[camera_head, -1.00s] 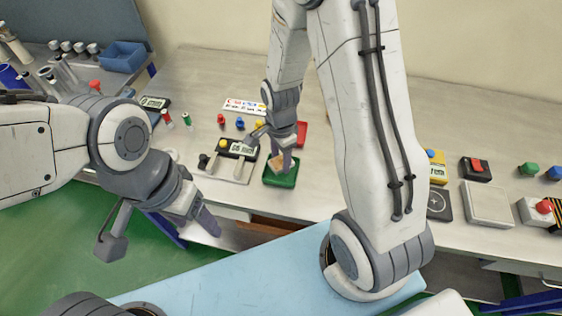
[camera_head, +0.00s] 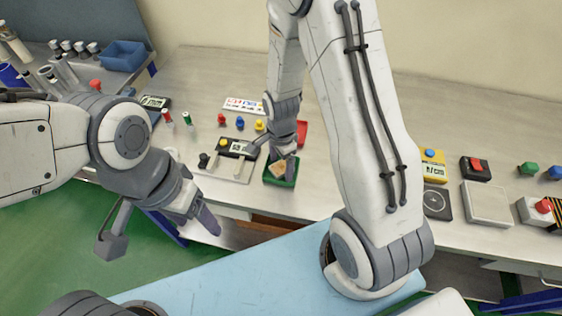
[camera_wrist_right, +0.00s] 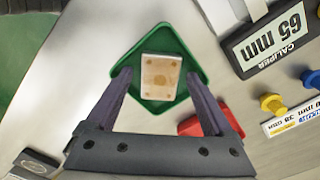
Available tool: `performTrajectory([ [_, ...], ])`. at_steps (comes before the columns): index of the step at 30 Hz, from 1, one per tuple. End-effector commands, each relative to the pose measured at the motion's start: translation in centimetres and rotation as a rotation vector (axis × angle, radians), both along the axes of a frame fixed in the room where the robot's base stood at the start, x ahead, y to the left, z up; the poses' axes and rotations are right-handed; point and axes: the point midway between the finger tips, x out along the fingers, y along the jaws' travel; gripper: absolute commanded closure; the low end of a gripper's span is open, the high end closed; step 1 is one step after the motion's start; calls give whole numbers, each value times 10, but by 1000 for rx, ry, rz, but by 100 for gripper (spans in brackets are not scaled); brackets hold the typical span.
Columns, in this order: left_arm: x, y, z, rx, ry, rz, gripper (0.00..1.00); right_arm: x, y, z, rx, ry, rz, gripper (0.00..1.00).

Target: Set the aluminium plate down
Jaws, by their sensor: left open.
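The plate (camera_head: 279,170) lies in the green tray (camera_head: 270,180) on the bench. In the right wrist view the plate (camera_wrist_right: 161,77) is a small rectangle with a brownish face, pale edges and small marks near its corners. It looks flat inside the green tray (camera_wrist_right: 150,35). My right gripper (camera_head: 286,168) is over the tray; in the right wrist view its fingers (camera_wrist_right: 158,76) stand apart on both sides of the plate, with gaps to it. My left gripper (camera_head: 206,220) is open and empty, in front of the bench's front edge.
A red tray (camera_head: 302,132) sits just behind the green one. A grey pad (camera_head: 487,203) and button boxes are at the right.

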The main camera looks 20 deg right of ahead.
Motion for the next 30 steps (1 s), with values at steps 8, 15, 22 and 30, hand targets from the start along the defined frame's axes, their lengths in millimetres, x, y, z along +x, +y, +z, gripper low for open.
performTrajectory([
  [8, 0, 0, -2, 0, 0, 0, 31, 2, 0, 26, 0, -7, 0, 13],
  [15, 0, 0, -7, 0, 0, 0, 31, 1, 0, 77, 1, -8, 0, 13],
  [22, 0, 0, -10, 0, 0, 0, 31, 1, 0, 113, 1, -3, 0, 13],
  [30, 0, 0, -10, 0, 0, -1, 31, -19, 31, 141, 8, -12, 275, 13],
])
